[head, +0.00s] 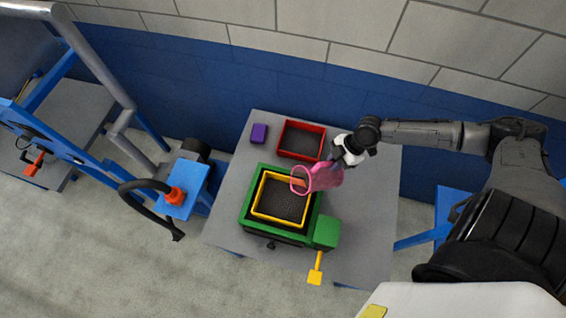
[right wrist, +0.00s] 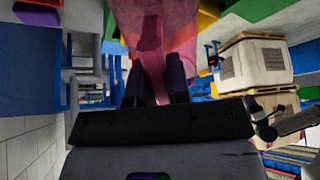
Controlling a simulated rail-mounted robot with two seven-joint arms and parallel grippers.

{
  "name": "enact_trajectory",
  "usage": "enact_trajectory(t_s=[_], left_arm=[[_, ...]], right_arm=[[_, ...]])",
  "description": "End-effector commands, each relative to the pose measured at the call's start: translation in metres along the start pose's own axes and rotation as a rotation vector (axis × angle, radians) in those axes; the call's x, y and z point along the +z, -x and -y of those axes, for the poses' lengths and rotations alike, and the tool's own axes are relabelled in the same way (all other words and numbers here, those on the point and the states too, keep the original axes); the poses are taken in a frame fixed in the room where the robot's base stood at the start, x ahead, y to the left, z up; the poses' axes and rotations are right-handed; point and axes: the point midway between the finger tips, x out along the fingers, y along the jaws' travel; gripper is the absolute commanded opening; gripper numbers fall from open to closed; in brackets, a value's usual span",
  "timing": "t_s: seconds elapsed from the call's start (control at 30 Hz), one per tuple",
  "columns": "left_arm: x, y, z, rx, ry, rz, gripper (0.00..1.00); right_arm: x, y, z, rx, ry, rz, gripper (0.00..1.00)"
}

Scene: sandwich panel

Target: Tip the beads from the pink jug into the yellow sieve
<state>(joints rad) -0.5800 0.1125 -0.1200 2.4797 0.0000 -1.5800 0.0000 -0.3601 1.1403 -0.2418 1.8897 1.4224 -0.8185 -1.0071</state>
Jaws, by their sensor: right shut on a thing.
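The pink jug (head: 327,177) is tilted on its side, its round mouth facing left over the upper right corner of the yellow sieve (head: 257,201). My right gripper (head: 342,163) is shut on the jug from above and behind. In the right wrist view the fingers of my right gripper (right wrist: 157,88) pinch a pink part of the jug (right wrist: 178,20). The sieve is a square yellow frame with a dark inside, set on a green box (head: 248,220). I cannot make out separate beads; an orange patch shows by the jug's mouth. My left gripper is not in view.
A red tray (head: 323,143) with a dark inside stands behind the green box. A small purple block (head: 259,133) lies at the back left of the grey table (head: 232,215). A yellow handle (head: 316,268) sticks out at the front. The table's right side is clear.

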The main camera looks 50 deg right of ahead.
Motion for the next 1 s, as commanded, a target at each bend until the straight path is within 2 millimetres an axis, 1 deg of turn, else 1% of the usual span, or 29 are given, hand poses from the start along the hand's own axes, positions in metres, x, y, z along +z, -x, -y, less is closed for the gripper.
enact_trajectory(t_s=[0.43, 1.0], left_arm=[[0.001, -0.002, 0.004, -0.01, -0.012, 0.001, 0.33], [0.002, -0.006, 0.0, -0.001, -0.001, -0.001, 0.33]], right_arm=[[-0.005, -0.002, -0.001, 0.002, 0.001, 0.062, 0.0], [-0.014, -0.005, -0.001, 0.002, 0.002, 0.149, 0.0]])
